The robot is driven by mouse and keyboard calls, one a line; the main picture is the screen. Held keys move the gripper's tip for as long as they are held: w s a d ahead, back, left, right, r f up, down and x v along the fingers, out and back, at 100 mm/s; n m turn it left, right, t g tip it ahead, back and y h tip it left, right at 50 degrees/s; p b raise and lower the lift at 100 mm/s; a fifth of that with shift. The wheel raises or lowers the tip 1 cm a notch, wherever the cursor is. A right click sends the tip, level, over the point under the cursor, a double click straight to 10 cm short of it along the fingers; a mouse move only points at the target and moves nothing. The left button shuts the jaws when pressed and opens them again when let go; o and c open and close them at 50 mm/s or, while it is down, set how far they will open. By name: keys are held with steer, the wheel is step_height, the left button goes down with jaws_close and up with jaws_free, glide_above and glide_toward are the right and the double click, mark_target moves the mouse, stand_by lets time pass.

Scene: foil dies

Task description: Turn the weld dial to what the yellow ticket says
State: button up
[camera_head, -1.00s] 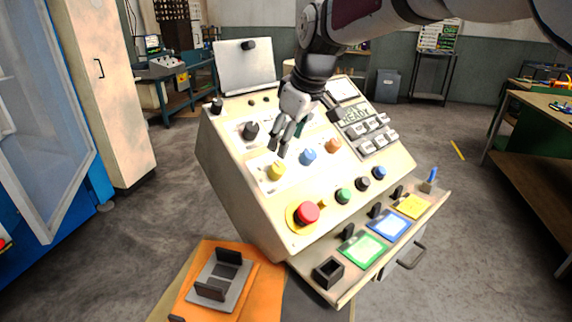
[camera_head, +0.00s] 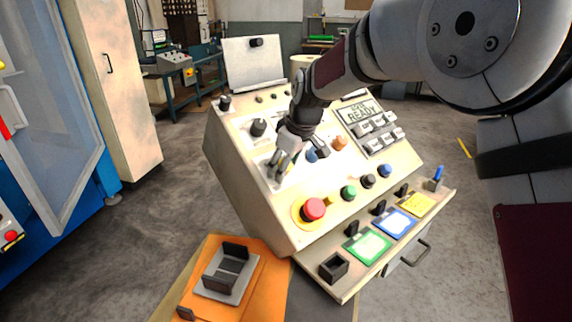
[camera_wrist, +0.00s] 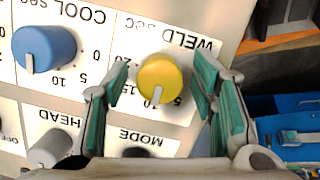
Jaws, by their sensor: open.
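The weld dial is a yellow knob (camera_wrist: 160,78) on a white panel marked WELD sec, seen upside down in the wrist view. Its white mark points down in that view, between the printed 15 and 5. My gripper (camera_wrist: 163,66) is open, with a green-padded finger on either side of the knob. I cannot tell whether the pads touch it. In the head view my gripper (camera_head: 279,176) is over the sloped console and hides most of the knob. The yellow ticket (camera_head: 417,204) lies on the console's front ledge at right; its writing is too small to read.
A blue COOL knob (camera_wrist: 44,48) sits beside the weld dial. A grey HEAD knob (camera_wrist: 48,149) is below it in the wrist view. A red emergency button (camera_head: 314,208) stands near the dial. Green (camera_head: 368,247) and blue (camera_head: 395,222) cards share the ledge.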

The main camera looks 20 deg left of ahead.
steer(key=c, duration=1.1)
steer(key=shift+c, duration=0.2)
steer(key=shift+m, duration=0.4)
steer(key=m+b, duration=0.1)
steer(key=m, duration=0.2)
steer(key=shift+g, duration=0.4)
steer(key=shift+m+g+y, duration=0.3)
steer(key=shift+m+y, duration=0.2)
steer(key=shift+m, duration=1.7)
steer(key=o, duration=1.1)
steer(key=shift+o, duration=0.2)
